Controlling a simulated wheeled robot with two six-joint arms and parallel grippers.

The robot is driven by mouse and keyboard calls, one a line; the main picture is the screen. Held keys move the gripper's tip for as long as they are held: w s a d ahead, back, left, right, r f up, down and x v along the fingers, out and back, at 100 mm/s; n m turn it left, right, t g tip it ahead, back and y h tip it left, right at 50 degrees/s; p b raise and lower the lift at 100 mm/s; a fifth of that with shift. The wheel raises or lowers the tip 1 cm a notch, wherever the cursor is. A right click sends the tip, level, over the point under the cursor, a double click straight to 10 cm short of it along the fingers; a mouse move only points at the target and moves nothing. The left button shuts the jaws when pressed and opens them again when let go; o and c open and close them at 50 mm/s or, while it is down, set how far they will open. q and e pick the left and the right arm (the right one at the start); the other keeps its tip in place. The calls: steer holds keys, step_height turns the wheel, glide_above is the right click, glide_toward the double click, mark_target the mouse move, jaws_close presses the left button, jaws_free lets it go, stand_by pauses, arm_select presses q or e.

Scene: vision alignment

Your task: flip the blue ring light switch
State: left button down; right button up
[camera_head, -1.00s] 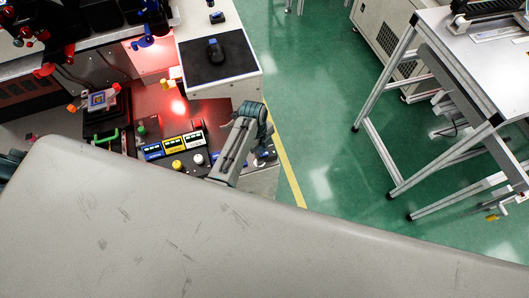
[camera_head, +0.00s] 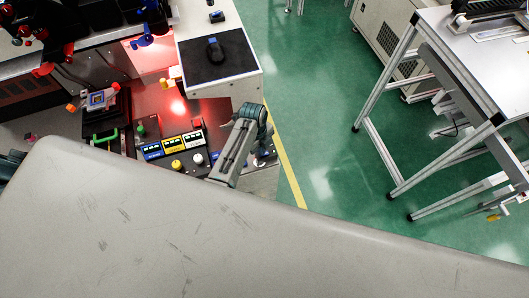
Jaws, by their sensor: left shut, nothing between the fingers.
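A row of small control boxes lies on the dark panel left of centre: a blue one (camera_head: 152,151), a yellow one (camera_head: 174,145) and a white one (camera_head: 195,138). The blue one is farthest left; its switch is too small to make out. My right gripper is not in view.
Yellow (camera_head: 176,165) and white (camera_head: 198,159) round knobs stand in front of the boxes. A black mat with a mouse (camera_head: 214,50) lies on the white surface behind. A metal-framed table (camera_head: 480,65) stands right, with open green floor between.

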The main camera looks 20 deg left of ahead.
arm_select(q)
steer(key=shift+f, duration=0.25)
step_height(320, 180, up, 3)
steer(key=shift+f+p, duration=0.1)
steer(key=shift+p, duration=1.1)
steer(key=shift+r, duration=2.15)
